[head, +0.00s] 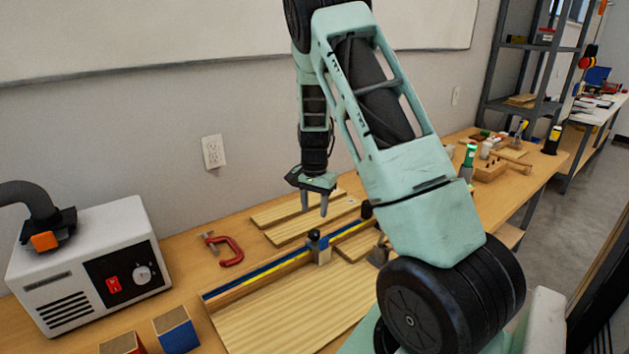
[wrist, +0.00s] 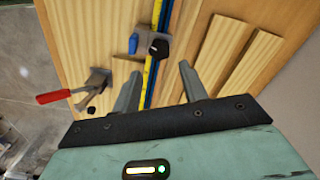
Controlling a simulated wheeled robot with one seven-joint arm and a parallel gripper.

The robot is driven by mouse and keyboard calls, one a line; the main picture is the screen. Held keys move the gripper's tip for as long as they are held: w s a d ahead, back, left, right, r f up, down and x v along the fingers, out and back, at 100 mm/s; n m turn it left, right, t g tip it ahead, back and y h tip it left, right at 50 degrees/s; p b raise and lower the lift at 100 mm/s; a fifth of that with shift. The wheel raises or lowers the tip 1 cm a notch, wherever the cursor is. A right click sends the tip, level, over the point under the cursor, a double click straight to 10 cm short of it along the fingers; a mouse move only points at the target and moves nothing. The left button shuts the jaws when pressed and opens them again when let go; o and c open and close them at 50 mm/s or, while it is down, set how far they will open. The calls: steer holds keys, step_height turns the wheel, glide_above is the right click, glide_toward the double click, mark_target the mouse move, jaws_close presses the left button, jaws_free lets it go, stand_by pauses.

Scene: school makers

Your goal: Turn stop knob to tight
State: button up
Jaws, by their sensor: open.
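The stop is a grey block (head: 322,254) on a fence with a blue and yellow scale strip (head: 265,274). The stop knob (head: 314,236) is small and black on top of the block. In the wrist view the knob (wrist: 159,48) shows with a pale mark, and a blue piece (wrist: 133,43) sits at the block's left side. My gripper (head: 315,204) is open and empty, pointing down above the boards near the stop. In the wrist view the knob lies just beyond the gap between my fingertips (wrist: 160,71), apart from them.
Loose boards (head: 300,208) lie behind the fence, and a red C-clamp (head: 228,252) lies left. A toggle clamp with a red handle (wrist: 54,96) is near the fence in the wrist view. A white machine (head: 85,260) stands at far left. My arm hides part of the bench.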

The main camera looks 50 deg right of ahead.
step_height(320, 180, up, 10)
steer(key=shift+f+b, duration=0.2)
steer(key=shift+b, duration=0.15)
stand_by(0.4)
steer(key=s+a+r+n+y, duration=0.2)
steer(key=a+n, duration=0.9)
steer(key=a, duration=1.8)
steer(key=s+a+n, duration=0.6)
steer(key=s+a, duration=0.1)
steer(key=s, duration=0.3)
steer(key=s+a+n+h, duration=0.1)
steer(key=s+a+n, duration=0.5)
steer(key=s, duration=0.5)
steer(key=shift+s+a+f+n, duration=0.15)
steer(key=shift+a+n, duration=0.15)
steer(key=shift+a, duration=0.85)
